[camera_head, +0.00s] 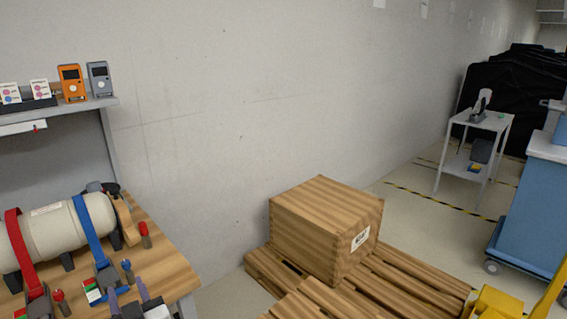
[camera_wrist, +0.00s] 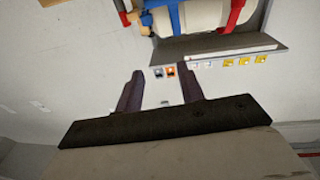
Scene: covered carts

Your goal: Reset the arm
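My gripper (camera_wrist: 160,74) shows in the wrist view with its two dark fingers spread apart. The gap between them is empty, with only the pale wall and part of the shelf behind it. The wrist view is upside down compared with the head view.
A wooden bench (camera_head: 172,262) at left holds a strapped cylinder (camera_head: 57,236). Above is a shelf (camera_head: 75,108) with an orange device (camera_head: 72,82) and a grey device (camera_head: 99,79). A wooden crate (camera_head: 318,222) sits on pallets (camera_head: 402,282). A white cart (camera_head: 484,122) stands farther back.

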